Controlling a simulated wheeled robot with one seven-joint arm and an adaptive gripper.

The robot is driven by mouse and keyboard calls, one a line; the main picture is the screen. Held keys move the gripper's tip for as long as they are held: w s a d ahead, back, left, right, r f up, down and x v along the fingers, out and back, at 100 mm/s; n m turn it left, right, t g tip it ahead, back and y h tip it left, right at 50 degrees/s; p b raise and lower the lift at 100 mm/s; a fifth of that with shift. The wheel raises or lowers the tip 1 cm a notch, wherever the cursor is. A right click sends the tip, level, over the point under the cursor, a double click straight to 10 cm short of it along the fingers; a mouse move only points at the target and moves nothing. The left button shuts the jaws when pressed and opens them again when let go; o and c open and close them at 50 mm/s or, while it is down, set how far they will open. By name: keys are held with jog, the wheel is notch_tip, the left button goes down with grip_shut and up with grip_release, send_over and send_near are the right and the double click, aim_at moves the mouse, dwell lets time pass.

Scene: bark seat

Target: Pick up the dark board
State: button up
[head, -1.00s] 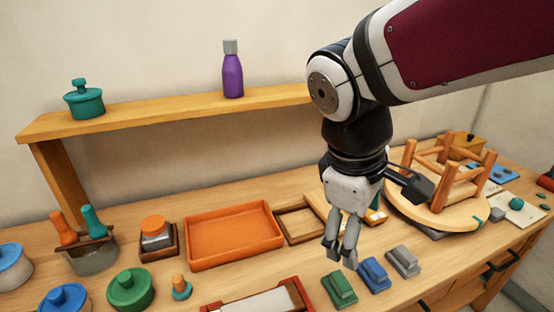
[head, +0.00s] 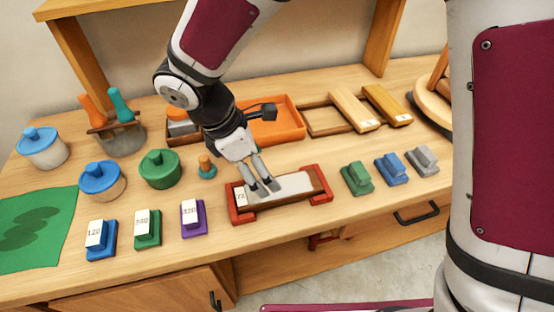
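A dark brown board (head: 319,181) lies lengthwise in a red holder (head: 321,199) near the front of the bench in the head view. A pale grey-white area covers much of its top. A white label shows at its left end. My gripper (head: 266,190) points down over the left half of the board, with its two fingers a little apart. Its fingertips overlap the board in the picture; I cannot tell whether they touch it. Nothing is seen held, and the fingers hide part of the board.
Green (head: 357,178), blue (head: 391,169) and grey (head: 422,160) blocks stand to the right. Labelled blocks (head: 148,229) line the front left. An orange tray (head: 290,125) and lidded pots (head: 160,168) stand behind. A green mat (head: 38,232) lies far left.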

jog(key=x, duration=0.8)
jog(key=shift+d+f, duration=0.1)
jog(key=shift+c, duration=0.6)
jog(key=c, duration=1.3)
